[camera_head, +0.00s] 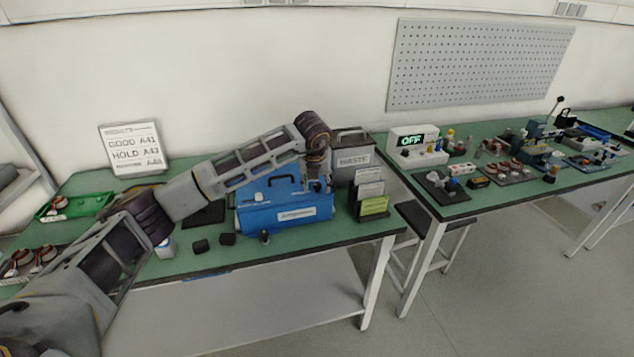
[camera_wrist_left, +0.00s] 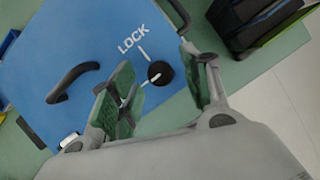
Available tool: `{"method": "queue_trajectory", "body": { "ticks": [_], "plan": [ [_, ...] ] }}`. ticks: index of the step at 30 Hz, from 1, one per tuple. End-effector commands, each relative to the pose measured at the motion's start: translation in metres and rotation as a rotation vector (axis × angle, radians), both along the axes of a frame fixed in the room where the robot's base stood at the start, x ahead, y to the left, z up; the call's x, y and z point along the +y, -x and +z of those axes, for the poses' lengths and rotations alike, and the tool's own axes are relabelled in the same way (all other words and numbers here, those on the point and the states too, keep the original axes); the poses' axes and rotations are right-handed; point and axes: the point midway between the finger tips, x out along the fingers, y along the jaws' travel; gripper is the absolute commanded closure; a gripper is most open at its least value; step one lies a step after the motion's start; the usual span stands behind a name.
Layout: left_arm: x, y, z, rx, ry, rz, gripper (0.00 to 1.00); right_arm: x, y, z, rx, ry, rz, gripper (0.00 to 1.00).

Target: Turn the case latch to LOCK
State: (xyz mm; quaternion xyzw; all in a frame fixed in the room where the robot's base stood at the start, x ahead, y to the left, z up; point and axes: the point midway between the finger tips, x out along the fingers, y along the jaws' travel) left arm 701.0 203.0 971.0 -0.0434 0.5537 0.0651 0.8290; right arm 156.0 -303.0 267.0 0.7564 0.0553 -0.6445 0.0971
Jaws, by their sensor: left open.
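The blue case (camera_head: 285,216) stands on the green table, and its blue lid top fills much of the left wrist view (camera_wrist_left: 80,50). The round black latch (camera_wrist_left: 160,74) sits near the lid's edge, with a white line and the word LOCK (camera_wrist_left: 132,39) beside it. A white mark on the latch points away from the LOCK line. A black handle (camera_wrist_left: 72,82) is on the same face. My left gripper (camera_wrist_left: 160,88) is open, with its green-padded fingers on either side of the latch; contact cannot be told. In the head view, my left arm reaches over the case.
A grey WASTE bin (camera_head: 352,160) stands behind the case at right. A card rack (camera_head: 371,197) stands right of the case. A results sign (camera_head: 133,149) and green tray (camera_head: 75,206) are at left.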

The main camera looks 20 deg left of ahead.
Motion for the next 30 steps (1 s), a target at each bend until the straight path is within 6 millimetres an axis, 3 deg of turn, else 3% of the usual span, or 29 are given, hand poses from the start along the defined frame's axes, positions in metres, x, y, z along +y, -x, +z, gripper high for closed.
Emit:
{"method": "queue_trajectory", "body": {
  "ticks": [10,20,30],
  "plan": [
    [0.0002,-0.0006,-0.0019,0.000,0.000,0.000,0.54,-0.0016,-0.0001,0.0000,0.000,0.002,0.000,0.60],
    [0.0002,-0.0005,-0.0016,0.000,0.000,0.000,0.96,-0.0008,-0.0054,0.0017,-0.009,0.000,0.000,0.60],
    [0.0006,-0.0005,-0.0018,0.001,0.000,-0.021,0.98,-0.0008,-0.0052,0.0001,-0.006,0.001,0.000,0.60]
  ]
}}
